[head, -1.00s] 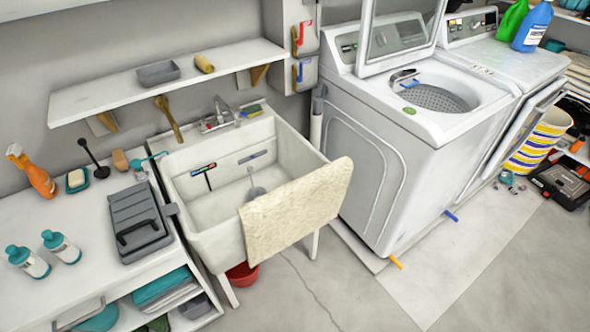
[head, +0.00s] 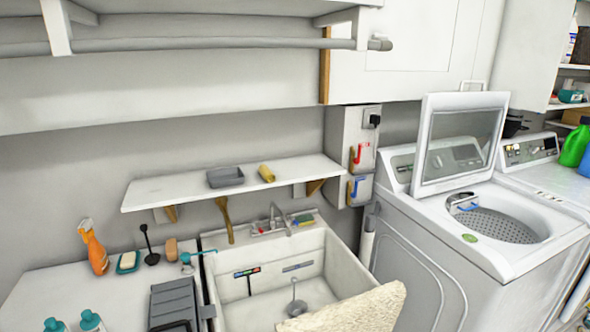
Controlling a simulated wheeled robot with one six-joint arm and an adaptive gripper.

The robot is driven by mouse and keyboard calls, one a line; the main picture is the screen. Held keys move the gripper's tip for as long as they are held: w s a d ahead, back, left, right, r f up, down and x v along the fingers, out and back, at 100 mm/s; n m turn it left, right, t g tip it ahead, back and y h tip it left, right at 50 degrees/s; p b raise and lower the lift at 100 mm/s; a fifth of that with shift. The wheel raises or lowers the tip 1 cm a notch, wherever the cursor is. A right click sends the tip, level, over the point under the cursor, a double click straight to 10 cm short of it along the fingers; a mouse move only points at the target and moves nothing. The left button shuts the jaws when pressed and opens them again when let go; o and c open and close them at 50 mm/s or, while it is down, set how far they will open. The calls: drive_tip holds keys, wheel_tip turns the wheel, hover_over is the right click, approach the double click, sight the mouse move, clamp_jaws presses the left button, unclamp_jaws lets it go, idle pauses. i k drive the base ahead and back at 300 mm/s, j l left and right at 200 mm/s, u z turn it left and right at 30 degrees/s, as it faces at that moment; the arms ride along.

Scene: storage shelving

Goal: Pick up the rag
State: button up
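A cream, rough-textured rag (head: 350,310) hangs over the front right rim of the white utility sink (head: 262,258). Only its upper part shows; the rest is cut off by the bottom edge of the head view. My gripper is not in view.
A counter (head: 50,290) left of the sink holds an orange spray bottle (head: 94,248), a soap dish (head: 128,262), a grey case (head: 173,305) and teal-capped bottles. A shelf (head: 190,187) juts out above the sink. An open washing machine (head: 470,235) stands close at right. Cabinets (head: 405,50) hang above.

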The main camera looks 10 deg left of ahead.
sight(264, 172)
drive_tip(key=i+l+u, duration=0.1)
drive_tip(key=l+u, duration=0.3)
drive_tip(key=l, duration=0.15)
drive_tip(key=l+u, duration=0.35)
drive_tip(key=l, duration=0.25)
drive_tip(key=l+u, duration=0.4)
drive_tip(key=l, duration=0.2)
